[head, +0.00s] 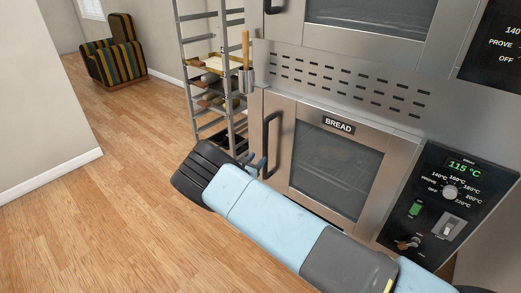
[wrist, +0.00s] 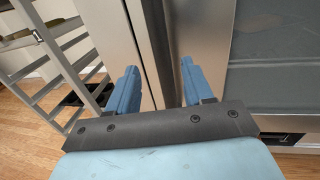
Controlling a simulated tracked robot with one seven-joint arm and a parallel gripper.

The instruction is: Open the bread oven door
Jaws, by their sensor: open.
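The bread oven door (head: 299,148) is shut, with a dark window and a BREAD label at its top. Its black vertical handle (head: 267,133) is on the left edge. My gripper (head: 257,165) is open beside the left edge of the door, around the handle's lower end in the head view. In the wrist view, my gripper (wrist: 160,82) has its two blue fingers apart, and a dark vertical strip runs up between them. I cannot tell whether that strip is the handle or a gap. No contact with the handle is visible.
A control panel (head: 440,212) showing 115 °C is right of the door. Another oven door (head: 436,50) is above. A metal rack (head: 188,80) with trays stands close on the left. The wooden floor (head: 110,200) at left is clear; a striped armchair (head: 115,55) is far back.

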